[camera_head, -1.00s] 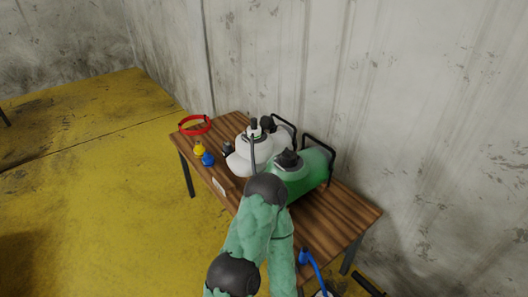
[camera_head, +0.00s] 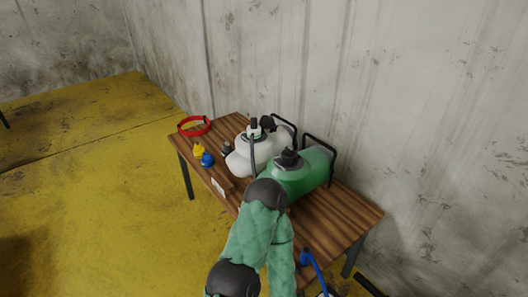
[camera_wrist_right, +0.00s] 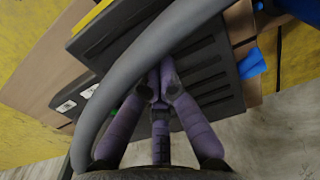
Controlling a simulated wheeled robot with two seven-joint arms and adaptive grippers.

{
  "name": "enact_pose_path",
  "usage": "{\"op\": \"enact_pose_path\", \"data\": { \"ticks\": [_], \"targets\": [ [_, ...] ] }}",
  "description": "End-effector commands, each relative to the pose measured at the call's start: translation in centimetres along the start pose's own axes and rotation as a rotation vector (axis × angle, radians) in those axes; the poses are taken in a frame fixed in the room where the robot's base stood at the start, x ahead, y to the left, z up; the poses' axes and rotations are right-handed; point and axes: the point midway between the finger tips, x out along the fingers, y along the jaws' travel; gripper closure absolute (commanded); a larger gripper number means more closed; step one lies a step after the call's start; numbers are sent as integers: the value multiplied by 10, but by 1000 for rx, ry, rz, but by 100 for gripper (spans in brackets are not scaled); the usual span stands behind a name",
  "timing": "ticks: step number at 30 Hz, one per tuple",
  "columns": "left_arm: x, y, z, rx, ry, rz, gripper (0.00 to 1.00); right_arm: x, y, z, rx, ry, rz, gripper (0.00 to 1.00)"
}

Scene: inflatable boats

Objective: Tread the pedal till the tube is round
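In the right wrist view a black ribbed plate, seemingly the pedal (camera_wrist_right: 215,88), lies in front of my right gripper (camera_wrist_right: 160,84). The gripper's purple fingers converge to a narrow tip and look shut, with nothing seen between them. The fingertips overlap the plate in the picture; I cannot tell whether they touch it. A thick grey hose (camera_wrist_right: 131,72) curves across the view and covers part of the plate. In the head view neither gripper shows. A round tube cannot be made out in these views.
A wooden table (camera_head: 325,215) stands against the wall, bearing a white tank (camera_head: 243,158), a green tank (camera_head: 305,177), a red ring (camera_head: 195,126), and yellow (camera_head: 199,149) and blue (camera_head: 207,160) pieces. A blue hose (camera_head: 316,270) hangs at its near end. Yellow floor (camera_head: 110,200) is open on the left.

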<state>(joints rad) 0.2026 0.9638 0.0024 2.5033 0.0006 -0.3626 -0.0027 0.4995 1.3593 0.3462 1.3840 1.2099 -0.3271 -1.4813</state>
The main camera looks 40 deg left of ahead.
Motion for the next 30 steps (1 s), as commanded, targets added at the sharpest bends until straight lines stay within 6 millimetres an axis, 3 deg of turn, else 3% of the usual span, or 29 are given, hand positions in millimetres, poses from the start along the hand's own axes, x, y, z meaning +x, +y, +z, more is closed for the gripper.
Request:
{"op": "enact_pose_path", "data": {
  "ticks": [15,30],
  "targets": [
    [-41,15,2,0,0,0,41,-76,1,-1,0,2,1,100],
    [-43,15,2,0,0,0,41,-81,0,-1,0,1,1,100]
  ]
}}
